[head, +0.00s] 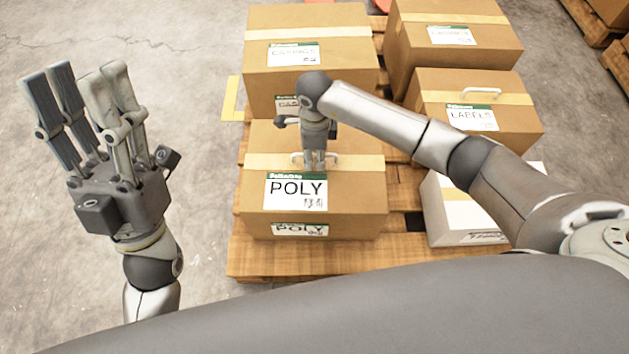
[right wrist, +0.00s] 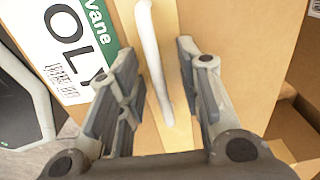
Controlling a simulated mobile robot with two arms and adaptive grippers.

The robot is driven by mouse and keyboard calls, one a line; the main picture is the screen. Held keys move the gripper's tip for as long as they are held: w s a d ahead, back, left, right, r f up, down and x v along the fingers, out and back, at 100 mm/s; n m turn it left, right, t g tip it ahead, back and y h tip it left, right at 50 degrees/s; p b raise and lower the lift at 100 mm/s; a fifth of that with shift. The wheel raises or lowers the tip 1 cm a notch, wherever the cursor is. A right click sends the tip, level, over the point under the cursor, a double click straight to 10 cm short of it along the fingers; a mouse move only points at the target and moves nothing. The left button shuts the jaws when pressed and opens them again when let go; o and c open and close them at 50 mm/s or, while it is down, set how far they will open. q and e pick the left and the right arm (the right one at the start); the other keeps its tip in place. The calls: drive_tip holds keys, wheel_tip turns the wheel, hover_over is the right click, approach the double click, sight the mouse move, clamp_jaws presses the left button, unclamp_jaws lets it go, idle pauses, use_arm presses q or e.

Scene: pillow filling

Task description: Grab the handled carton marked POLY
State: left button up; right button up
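The POLY carton (head: 352,196) is a brown box with tan tape and POLY labels on its top and front, at the front left of the pallet. Its white handle (right wrist: 154,60) stands on the top; in the head view my right gripper partly hides it. My right gripper (head: 316,168) points down over the carton top at the handle. In the right wrist view its fingers (right wrist: 163,85) are apart, with the handle between them and a gap on each side. My left gripper (head: 85,90) is raised at the left, fingers apart, empty and away from the cartons.
A wooden pallet (head: 290,262) bears the cartons. A tall carton (head: 312,70) stands behind POLY. The handled LABELS carton (head: 510,128) and another brown carton (head: 440,62) are at the right, with a white box (head: 455,215) in front. Floor at the left is clear.

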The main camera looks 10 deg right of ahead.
clamp_jaws()
idle(0.3)
drive_tip(key=shift+w+r, duration=0.1)
